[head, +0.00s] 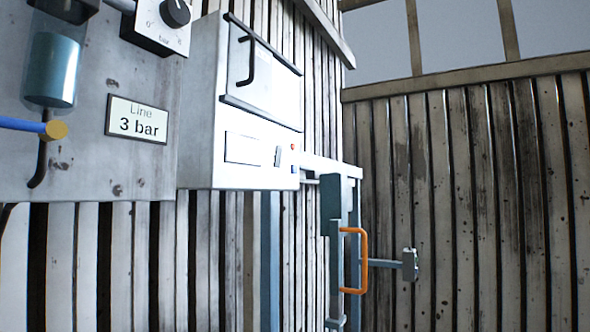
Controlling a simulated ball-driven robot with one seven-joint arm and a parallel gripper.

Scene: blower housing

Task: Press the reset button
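A white box (212,130) hangs on the slatted wall in the middle of the view, seen at a steep angle. Its lower front has a pale blank-looking panel (243,149), a small dark switch-like part (278,156), a tiny orange-red dot (293,147) and a tiny blue dot (293,170) near its right edge. Either dot could be a button or a lamp; no reset label is readable. My gripper is not in view.
Right of the box, blue-grey framework holds an orange handle (364,262) and a protruding arm (385,263).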

